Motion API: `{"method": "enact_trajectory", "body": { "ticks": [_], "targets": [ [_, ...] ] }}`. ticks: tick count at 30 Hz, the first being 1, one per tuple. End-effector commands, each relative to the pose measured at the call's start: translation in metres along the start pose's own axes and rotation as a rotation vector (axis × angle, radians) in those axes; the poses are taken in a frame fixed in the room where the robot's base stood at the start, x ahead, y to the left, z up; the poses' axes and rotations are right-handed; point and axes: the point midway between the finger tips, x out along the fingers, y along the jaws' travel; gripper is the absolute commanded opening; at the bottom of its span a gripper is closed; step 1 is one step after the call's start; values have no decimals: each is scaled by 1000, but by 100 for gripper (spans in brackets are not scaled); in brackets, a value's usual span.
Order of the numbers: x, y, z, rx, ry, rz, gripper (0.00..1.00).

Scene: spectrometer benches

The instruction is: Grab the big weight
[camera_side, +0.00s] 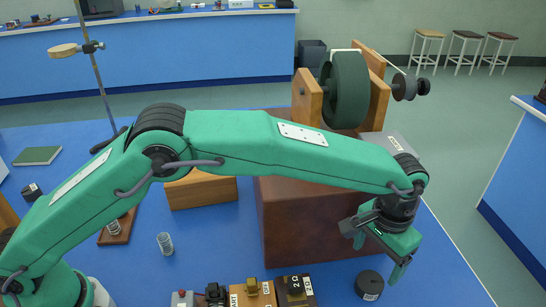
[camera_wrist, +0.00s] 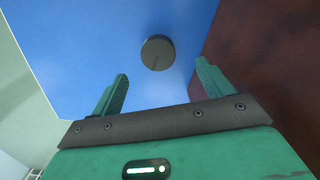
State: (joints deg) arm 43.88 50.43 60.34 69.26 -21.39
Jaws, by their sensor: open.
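A dark round weight (camera_side: 369,286) with a pale label stands on the blue bench near its front right part. It also shows in the wrist view (camera_wrist: 158,52) as a dark disc, beyond and between the fingertips. My gripper (camera_side: 378,256) hangs above the weight in the side view, fingers pointing down. The fingers are apart with nothing between them, and they do not touch the weight. In the wrist view the gripper (camera_wrist: 162,74) shows both green fingers spread. I cannot read the weight's label.
A large brown block (camera_side: 310,225) stands just left of the weight and gripper, bearing a wooden stand with a dark green wheel (camera_side: 346,90). Small apparatus boxes (camera_side: 252,293) line the front edge. A smaller dark labelled piece (camera_side: 32,192) lies far left. Bench to the right is clear.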

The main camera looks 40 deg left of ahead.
Motion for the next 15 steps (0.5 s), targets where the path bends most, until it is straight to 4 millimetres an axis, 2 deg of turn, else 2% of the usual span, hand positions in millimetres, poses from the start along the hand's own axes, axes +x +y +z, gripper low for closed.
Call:
{"method": "enact_trajectory", "body": {
  "ticks": [5,15],
  "targets": [
    [4,0,0,0,-1,0,79],
    [26,0,0,0,1,0,79]
  ]
}}
